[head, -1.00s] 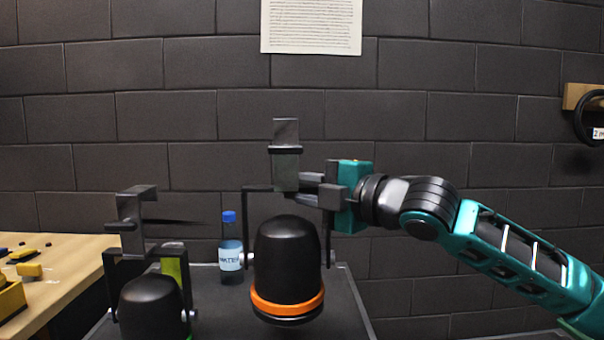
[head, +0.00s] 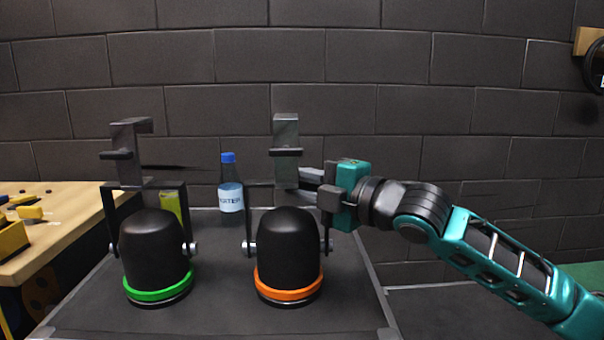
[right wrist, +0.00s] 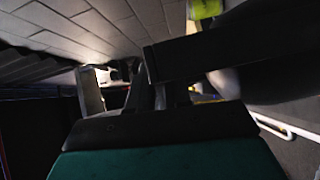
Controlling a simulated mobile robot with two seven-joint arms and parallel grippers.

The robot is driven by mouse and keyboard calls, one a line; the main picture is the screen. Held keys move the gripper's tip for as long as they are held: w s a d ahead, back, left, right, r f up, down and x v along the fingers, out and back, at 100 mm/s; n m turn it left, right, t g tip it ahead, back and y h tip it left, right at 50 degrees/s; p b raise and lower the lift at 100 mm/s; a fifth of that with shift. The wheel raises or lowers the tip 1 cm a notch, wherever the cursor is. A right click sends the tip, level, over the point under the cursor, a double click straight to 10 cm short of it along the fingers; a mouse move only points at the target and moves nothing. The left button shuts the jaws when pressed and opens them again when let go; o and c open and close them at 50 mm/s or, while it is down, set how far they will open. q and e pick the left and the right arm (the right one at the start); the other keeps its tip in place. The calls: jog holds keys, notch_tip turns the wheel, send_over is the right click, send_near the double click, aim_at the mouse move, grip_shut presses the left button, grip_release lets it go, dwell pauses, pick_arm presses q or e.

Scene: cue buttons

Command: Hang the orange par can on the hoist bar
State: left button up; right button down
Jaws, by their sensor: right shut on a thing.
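The orange par can (head: 288,248) is a black lamp with an orange rim ring, upright with its rim down, over the dark case top. Its grey hook clamp (head: 286,130) stands above the yoke. My right gripper (head: 312,186) comes in from the right and is shut on the par can at the clamp stem above the yoke. In the right wrist view, dark yoke parts (right wrist: 220,50) fill the area before the gripper. I cannot tell whether the can touches the case. The hoist bar is not in view. My left gripper is not in view.
A second par can with a green ring (head: 158,255) stands close to the left. A water bottle (head: 231,185) stands behind, between the cans. A wooden bench (head: 62,232) with yellow items is at the left. The dark case top (head: 215,318) is clear in front.

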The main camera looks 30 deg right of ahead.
jog(key=shift+r, duration=0.25)
jog(key=shift+f, duration=0.1)
jog(key=c, duration=1.4)
grip_release()
jog(key=shift+f, duration=0.25)
jog(key=shift+c, duration=0.2)
jog(key=o, duration=0.4)
